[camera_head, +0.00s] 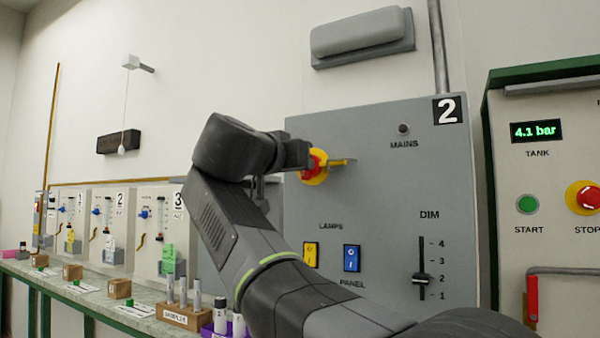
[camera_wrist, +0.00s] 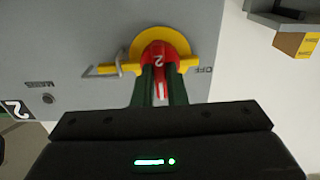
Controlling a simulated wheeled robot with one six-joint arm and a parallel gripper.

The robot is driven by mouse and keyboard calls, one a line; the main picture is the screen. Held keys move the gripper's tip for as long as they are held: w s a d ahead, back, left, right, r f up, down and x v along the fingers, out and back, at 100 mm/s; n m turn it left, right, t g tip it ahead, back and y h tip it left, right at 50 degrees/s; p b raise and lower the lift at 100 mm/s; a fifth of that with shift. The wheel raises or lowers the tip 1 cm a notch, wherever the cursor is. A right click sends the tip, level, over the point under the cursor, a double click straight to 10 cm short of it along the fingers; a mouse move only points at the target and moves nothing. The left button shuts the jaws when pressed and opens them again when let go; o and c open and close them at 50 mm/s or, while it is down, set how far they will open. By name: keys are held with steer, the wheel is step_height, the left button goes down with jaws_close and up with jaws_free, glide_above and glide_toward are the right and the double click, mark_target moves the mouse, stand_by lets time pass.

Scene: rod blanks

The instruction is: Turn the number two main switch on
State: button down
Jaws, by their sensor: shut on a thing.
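The number two main switch is a red rotary knob (camera_head: 314,165) on a yellow plate, on the grey panel marked 2 (camera_head: 390,180). In the wrist view the red knob (camera_wrist: 159,56) sits between the green-edged fingers of my gripper (camera_wrist: 161,84), which is shut on it. A white mark shows on the knob between the fingers, and a yellow bar runs across behind it. An OFF label (camera_wrist: 206,70) shows right of the knob in that view. The MAINS lamp (camera_head: 403,129) looks dark. In the head view my gripper (camera_head: 298,158) partly hides the knob.
Below the knob are a yellow rocker (camera_head: 311,254), a blue rocker (camera_head: 352,258) and a DIM slider (camera_head: 422,279). A tank panel (camera_head: 550,240) with START and STOP buttons stands at right. A bench (camera_head: 120,285) with numbered stations runs along the left.

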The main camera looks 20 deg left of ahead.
steer(key=shift+f+m, duration=0.1)
steer(key=shift+m, duration=0.2)
steer(key=c, duration=1.5)
jaws_free()
steer(key=shift+o, duration=0.2)
steer(key=shift+s, duration=0.1)
steer(key=s+a, duration=0.1)
steer(key=s, duration=1.2)
steer(key=shift+s, duration=0.3)
steer(key=shift+w, duration=0.1)
steer(key=w+d, duration=0.1)
steer(key=w, duration=1.2)
steer(key=shift+w, duration=0.3)
